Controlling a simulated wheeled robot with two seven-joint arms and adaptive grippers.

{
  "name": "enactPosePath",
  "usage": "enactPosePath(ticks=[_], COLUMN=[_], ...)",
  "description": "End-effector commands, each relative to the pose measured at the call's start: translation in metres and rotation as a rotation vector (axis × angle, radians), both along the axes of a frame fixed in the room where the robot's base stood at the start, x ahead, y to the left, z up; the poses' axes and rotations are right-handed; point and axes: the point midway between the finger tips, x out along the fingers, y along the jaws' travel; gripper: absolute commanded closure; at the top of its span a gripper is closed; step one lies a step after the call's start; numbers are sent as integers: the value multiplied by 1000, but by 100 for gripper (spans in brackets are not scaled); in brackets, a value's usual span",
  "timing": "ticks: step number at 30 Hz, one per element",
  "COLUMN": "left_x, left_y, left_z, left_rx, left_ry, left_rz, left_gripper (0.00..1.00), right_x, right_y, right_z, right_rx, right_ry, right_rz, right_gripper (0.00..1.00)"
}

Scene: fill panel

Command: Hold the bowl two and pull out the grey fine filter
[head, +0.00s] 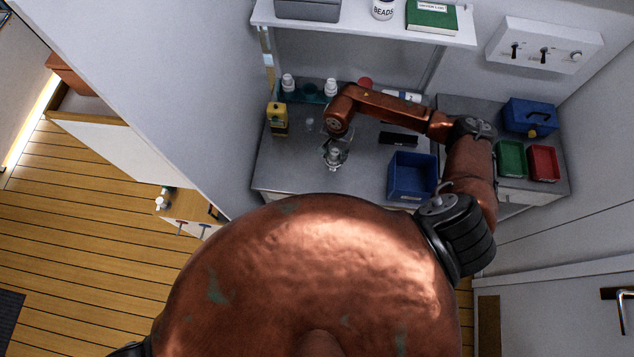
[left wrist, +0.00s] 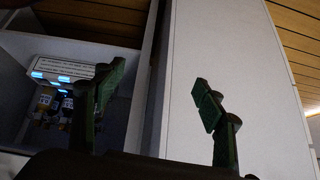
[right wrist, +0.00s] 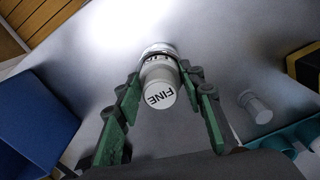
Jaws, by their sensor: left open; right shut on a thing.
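The grey fine filter (right wrist: 160,86) is a pale cylinder with "FINE" on its end, facing the right wrist camera. A ringed, lettered body, likely bowl two (right wrist: 158,52), shows just beyond it; its lettering is partly hidden. My right gripper (right wrist: 160,82) has a green finger on each side of the filter and is shut on it. I cannot tell whether filter and bowl are apart. In the head view this small assembly (head: 335,158) stands on the bench under my right wrist. My left gripper (left wrist: 165,100) is open and empty, away from the bench, by a pale cabinet.
Green (head: 510,158) and red (head: 543,163) trays lie right. A shelf (head: 365,30) overhangs the back.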

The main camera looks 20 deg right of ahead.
Motion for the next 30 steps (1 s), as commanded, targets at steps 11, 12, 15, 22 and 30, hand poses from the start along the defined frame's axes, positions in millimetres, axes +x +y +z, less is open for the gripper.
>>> enactPosePath(ticks=[11, 12, 15, 22, 30], left_x=[104, 112, 127, 131, 91], left_y=[-127, -138, -164, -238, -327], left_z=[136, 155, 202, 300, 319], left_rx=[-193, -222, -298, -505, -644], left_ry=[-417, -463, -573, -745, -679], left_rz=[-185, -191, -209, -239, -272], left_gripper=[36, 36, 36, 36, 36], right_x=[0, 0, 0, 0, 0], right_y=[0, 0, 0, 0, 0], right_z=[0, 0, 0, 0, 0], right_rx=[0, 0, 0, 0, 0], right_ry=[0, 0, 0, 0, 0], right_rz=[0, 0, 0, 0, 0], right_gripper=[90, 90, 90, 90, 90])
